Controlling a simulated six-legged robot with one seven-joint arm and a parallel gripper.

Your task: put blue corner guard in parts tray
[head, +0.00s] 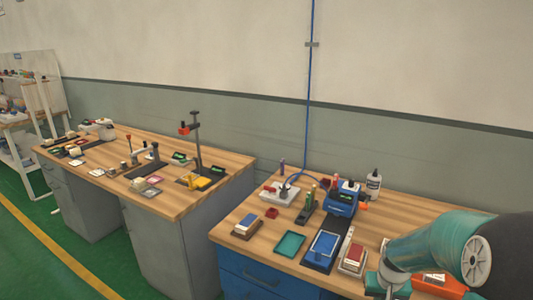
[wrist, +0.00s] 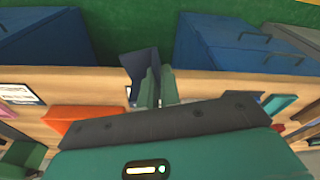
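My gripper (wrist: 160,84) shows in the wrist view as two green fingers close together over the table's edge. A dark blue angled piece (wrist: 138,62), which looks like the corner guard, is right at the fingertips, partly behind the left finger. I cannot tell whether the fingers grip it. A shallow teal tray (head: 289,245), possibly the parts tray, lies near the front of the right table in the head view. It seems to show at the right of the wrist view (wrist: 283,103). In the head view my arm covers the right end of the table, and the fingertips are not clear.
A blue tray (head: 324,245) lies right of the teal tray, with a red-topped block (head: 354,257) beside it. A blue-topped block (head: 246,224) is to the left. A blue machine (head: 341,203) and bottle (head: 374,184) stand behind. An orange item (wrist: 80,115) is near my gripper.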

